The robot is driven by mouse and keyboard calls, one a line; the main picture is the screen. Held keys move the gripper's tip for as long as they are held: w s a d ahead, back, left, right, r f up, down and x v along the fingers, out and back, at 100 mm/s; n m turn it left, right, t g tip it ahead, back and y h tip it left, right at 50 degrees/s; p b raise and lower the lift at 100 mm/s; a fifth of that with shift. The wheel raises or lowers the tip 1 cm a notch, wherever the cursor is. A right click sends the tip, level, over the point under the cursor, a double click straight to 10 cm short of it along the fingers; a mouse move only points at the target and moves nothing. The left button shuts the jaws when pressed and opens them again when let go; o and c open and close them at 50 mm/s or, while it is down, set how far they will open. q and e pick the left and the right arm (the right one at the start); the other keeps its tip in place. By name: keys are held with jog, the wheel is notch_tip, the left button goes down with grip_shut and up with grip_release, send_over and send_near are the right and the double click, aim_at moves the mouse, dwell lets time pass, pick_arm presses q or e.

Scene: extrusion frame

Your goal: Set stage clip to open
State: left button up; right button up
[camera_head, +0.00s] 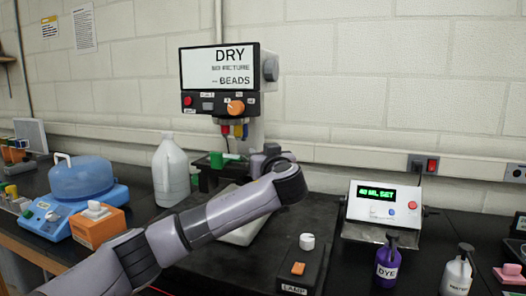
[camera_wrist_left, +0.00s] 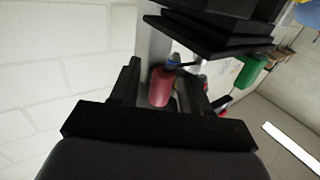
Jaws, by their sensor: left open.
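The microscope-like instrument (camera_head: 220,85) stands at the back of the bench, with a screen reading "DRY" and red, blue and yellow objectives below. Its dark stage (camera_head: 207,178) is partly hidden by my left arm, and a green block (camera_head: 217,160) shows there. My left gripper (camera_wrist_left: 167,75) is open in the left wrist view; the arm hides it in the head view. A red cylinder (camera_wrist_left: 160,88) with a blue end shows between its fingers, apparently beyond them. Black plates (camera_wrist_left: 210,35) and a green part (camera_wrist_left: 250,72) are nearby. I cannot make out the stage clip or its setting.
A white jug (camera_head: 170,172) and a blue-domed device (camera_head: 82,185) stand left. A lamp control box (camera_head: 298,268) is in front. A display unit (camera_head: 385,208), a dye bottle (camera_head: 387,262) and a white bottle (camera_head: 458,272) are right. A wall runs close behind.

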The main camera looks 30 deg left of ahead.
pick_arm(q)
jog(key=shift+w+a, duration=0.2)
jog(key=shift+a, duration=0.1)
grip_shut()
jog(key=shift+f, duration=0.1)
